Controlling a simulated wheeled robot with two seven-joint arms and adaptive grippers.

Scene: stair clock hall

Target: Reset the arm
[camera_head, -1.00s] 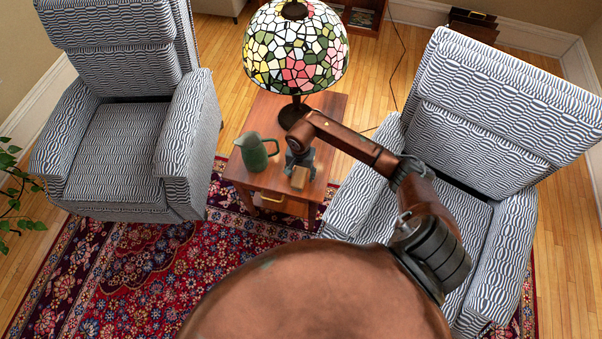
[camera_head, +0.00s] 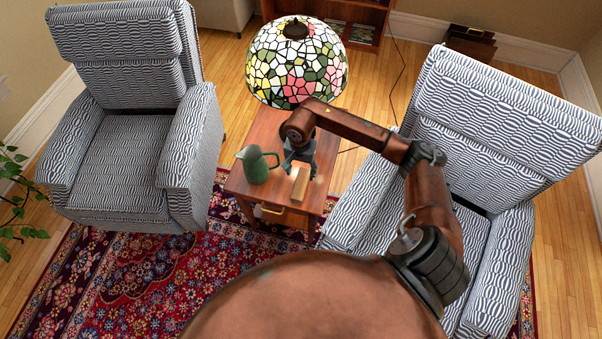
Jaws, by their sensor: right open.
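My right arm reaches in from the right and bends down over the small wooden side table (camera_head: 240,184). My right gripper (camera_head: 293,168) is open, pointing down just above the table top. A small tan wooden block (camera_head: 299,184) is just beside and below its fingers; I cannot tell whether they touch it. A green pitcher (camera_head: 256,165) stands upright on the table, left of the gripper and apart from it. My left gripper is not in view.
A stained-glass lamp (camera_head: 297,64) stands at the back of the table, close behind my right arm. Patterned armchairs flank the table, one left (camera_head: 125,140) and one right (camera_head: 485,125). A red patterned rug (camera_head: 190,270) lies in front.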

